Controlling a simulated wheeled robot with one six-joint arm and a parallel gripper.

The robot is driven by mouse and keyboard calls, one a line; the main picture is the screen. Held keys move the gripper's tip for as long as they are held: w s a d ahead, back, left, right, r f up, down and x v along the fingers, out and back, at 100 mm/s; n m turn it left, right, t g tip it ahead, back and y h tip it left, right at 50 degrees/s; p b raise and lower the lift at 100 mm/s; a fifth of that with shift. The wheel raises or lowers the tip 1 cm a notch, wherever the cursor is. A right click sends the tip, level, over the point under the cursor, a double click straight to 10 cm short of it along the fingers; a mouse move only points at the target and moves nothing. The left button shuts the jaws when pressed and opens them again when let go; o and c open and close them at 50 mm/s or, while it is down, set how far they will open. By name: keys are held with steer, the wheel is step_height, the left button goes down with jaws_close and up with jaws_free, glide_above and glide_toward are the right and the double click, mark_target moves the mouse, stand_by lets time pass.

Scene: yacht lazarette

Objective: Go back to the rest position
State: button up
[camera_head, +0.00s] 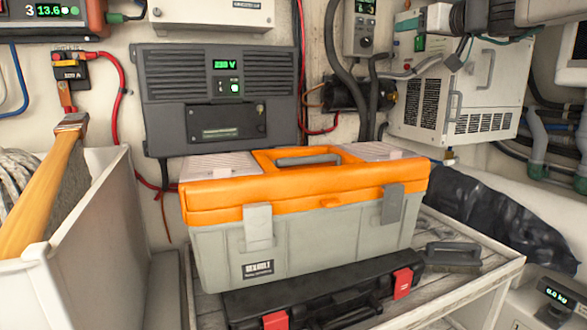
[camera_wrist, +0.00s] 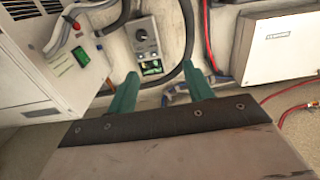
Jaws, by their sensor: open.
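My gripper (camera_wrist: 161,72) shows in the wrist view as two teal fingers, set well apart with nothing between them. Beyond the fingers is a wall with a small grey control panel (camera_wrist: 147,42) and dark hoses. A wide grey-brown flat surface with a dark screwed strip fills the bottom of the wrist view and covers the base of the fingers; I cannot tell what it belongs to.
In the head view, an orange-lidded grey toolbox (camera_head: 310,238) stands shut on a bench (camera_head: 475,285), behind a black case (camera_head: 330,295) with red latches. A brush (camera_head: 453,256) lies to the right. A pale bin (camera_head: 95,235) with a wooden handle (camera_head: 45,190) is left. Wall units and cables crowd behind.

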steer(key=s+a+f+m+g, duration=0.1)
steer(key=s+a+f+g, duration=0.15)
steer(key=s+f, duration=0.4)
steer(key=s+a+f+m+g+h, duration=0.1)
steer(key=s+f+g, duration=0.3)
steer(key=f, duration=0.6)
steer(key=s+a+f+m+g, duration=0.25)
steer(key=s+f, duration=0.25)
steer(key=f, duration=0.3)
steer(key=s+d+f+g+h, duration=0.2)
steer(key=s+f, duration=0.6)
steer(key=s, duration=0.5)
steer(key=s+d+f+g+h, duration=0.3)
steer(key=s+f, duration=0.6)
steer(key=s, duration=0.4)
steer(key=shift+s+d+f+g+h, duration=0.2)
steer(key=shift+s+d+g+h, duration=0.15)
steer(key=shift+g+h, duration=0.25)
